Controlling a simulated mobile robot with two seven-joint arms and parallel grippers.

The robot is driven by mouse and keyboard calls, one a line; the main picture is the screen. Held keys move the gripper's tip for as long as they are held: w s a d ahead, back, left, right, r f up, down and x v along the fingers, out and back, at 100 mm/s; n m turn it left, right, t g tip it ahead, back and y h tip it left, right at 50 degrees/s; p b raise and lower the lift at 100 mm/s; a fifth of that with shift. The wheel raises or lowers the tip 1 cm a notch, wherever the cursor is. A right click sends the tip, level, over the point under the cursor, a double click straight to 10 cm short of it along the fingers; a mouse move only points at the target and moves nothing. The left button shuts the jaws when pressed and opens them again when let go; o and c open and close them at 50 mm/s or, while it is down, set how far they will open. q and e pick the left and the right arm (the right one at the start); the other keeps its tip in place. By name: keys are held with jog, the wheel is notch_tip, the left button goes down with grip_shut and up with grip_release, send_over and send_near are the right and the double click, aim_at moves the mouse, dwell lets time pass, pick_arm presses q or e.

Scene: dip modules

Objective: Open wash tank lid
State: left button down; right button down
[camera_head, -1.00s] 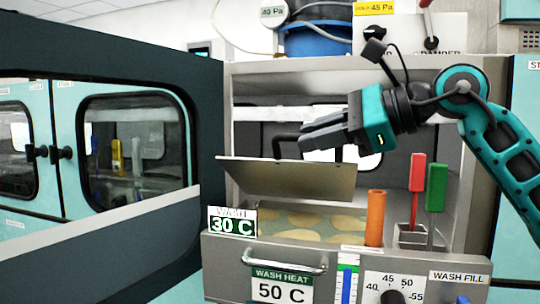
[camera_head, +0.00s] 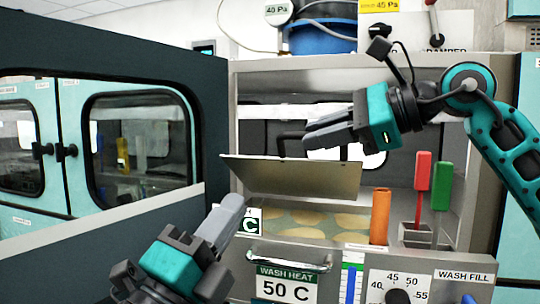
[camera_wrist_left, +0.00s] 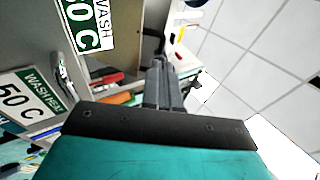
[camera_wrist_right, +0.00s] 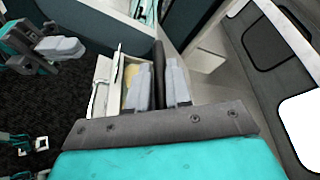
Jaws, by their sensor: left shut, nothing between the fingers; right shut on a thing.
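The wash tank lid (camera_head: 290,177) is a flat metal plate, raised and tilted above the tank opening in the head view. Its dark bar handle (camera_head: 283,147) stands at the back of the plate. My right gripper (camera_head: 308,138) is shut on the handle; the dark bar shows between its fingers in the right wrist view (camera_wrist_right: 160,78). Under the lid, the wash tank (camera_head: 290,232) shows tan round patches in its opening. My left gripper (camera_head: 240,207) is shut and empty, low in front of the tank's left corner, partly covering the WASH temperature sign (camera_head: 253,221).
An orange cylinder (camera_head: 380,216) stands right of the opening. Red (camera_head: 422,171) and green (camera_head: 440,187) handled tools stand in a metal holder (camera_head: 415,236). A front panel carries a bar handle (camera_head: 288,264) and a dial (camera_head: 397,297). A dark-framed wall (camera_head: 215,130) borders the left.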

aim_at(279, 142)
pick_arm(q)
jog(key=x, duration=1.2)
pick_arm(e)
jog(key=shift+f, duration=0.1)
pick_arm(q)
jog(key=shift+w+a+r, duration=0.25)
jog(key=shift+w+r, duration=0.2)
jog(key=shift+r, duration=0.2)
pick_arm(e)
jog(key=shift+a+f, duration=0.2)
jog(key=shift+a, duration=0.1)
jog(key=c, duration=1.3)
grip_release()
jog(key=shift+s+d, duration=0.15)
pick_arm(q)
jog(key=shift+d, duration=0.25)
pick_arm(e)
jog(key=shift+o, duration=0.9)
jog(key=shift+d, duration=0.1)
